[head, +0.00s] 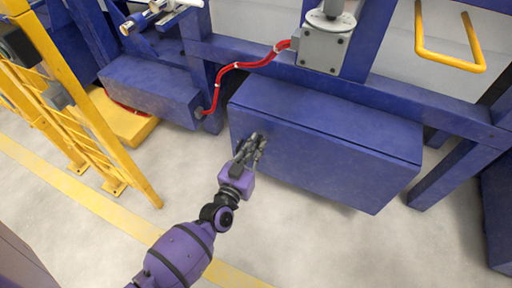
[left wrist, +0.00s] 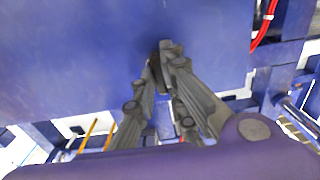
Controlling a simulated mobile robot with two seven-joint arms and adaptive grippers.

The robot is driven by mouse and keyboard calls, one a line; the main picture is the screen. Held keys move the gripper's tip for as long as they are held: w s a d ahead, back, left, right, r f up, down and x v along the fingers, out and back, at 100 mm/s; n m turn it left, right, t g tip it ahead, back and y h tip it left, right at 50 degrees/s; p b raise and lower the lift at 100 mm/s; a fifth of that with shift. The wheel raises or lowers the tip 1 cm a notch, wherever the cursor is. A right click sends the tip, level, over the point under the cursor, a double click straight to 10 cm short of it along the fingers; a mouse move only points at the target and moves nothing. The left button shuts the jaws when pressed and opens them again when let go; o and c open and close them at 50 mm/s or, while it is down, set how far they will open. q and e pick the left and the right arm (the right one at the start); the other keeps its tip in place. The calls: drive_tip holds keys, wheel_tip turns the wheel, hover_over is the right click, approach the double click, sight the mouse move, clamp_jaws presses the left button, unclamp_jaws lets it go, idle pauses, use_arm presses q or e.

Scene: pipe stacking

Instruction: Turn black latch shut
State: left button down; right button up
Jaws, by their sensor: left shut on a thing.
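A large blue box (head: 325,145) is mounted on the blue frame in the middle of the head view. My left gripper (head: 257,138) is at the left part of its front face. In the left wrist view the fingers (left wrist: 162,52) of my left gripper are closed together on a small dark piece, the black latch (left wrist: 155,65), against the blue face (left wrist: 90,50). The fingers hide most of the latch, so its angle cannot be told. My right gripper is in neither view.
A smaller blue box (head: 150,90) is to the left, with a red cable (head: 240,66) running to a grey unit (head: 325,48). A yellow railing (head: 85,115) stands at the left. A yellow handle (head: 450,60) is at the upper right. The floor in front is clear.

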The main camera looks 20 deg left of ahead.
use_arm(q)
drive_tip(key=n+p, duration=0.1)
drive_tip(key=n, duration=0.7)
drive_tip(key=shift+n, duration=0.3)
drive_tip(key=n, duration=0.4)
drive_tip(key=shift+n, duration=0.3)
drive_tip(key=shift+n+b, duration=0.55)
drive_tip(key=shift+n, duration=1.75)
drive_tip(key=c, duration=1.8)
unclamp_jaws()
drive_tip(key=s, duration=1.2)
drive_tip(key=shift+a, duration=0.25)
